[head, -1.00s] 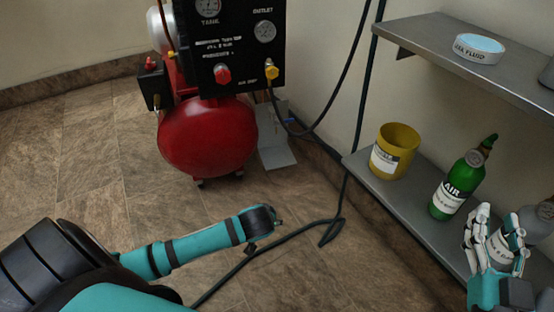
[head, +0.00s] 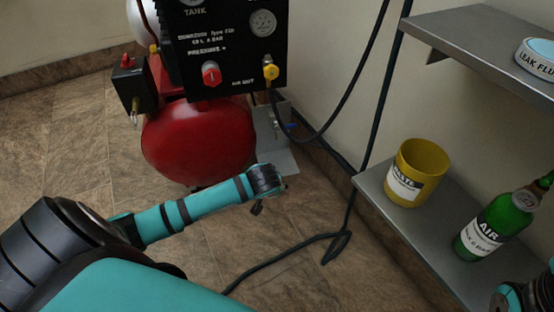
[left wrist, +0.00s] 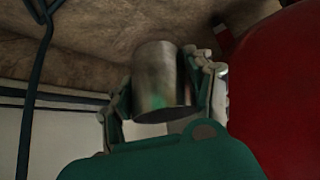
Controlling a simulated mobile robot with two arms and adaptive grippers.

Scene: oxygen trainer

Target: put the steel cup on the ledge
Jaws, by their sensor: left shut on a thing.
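The steel cup (left wrist: 155,75) is a plain grey metal cylinder in the left wrist view. My left gripper (left wrist: 160,68) is shut on it, with a finger on each side. In the head view my left arm reaches in from the left, but its gripper and the cup are hidden beyond the wrist. Two grey metal shelves stand at the right, an upper one (head: 460,48) and a lower one (head: 440,212); I cannot tell which is the ledge. Part of my right arm or hand shows at the bottom right corner, with no fingers clear.
A yellow waste cup (head: 425,160) and a green air bottle (head: 500,225) stand on the lower shelf. A leak fluid dish (head: 537,60) is on the upper shelf. A red compressor (head: 200,140) stands on the floor. A black hose (head: 290,255) runs across the floor.

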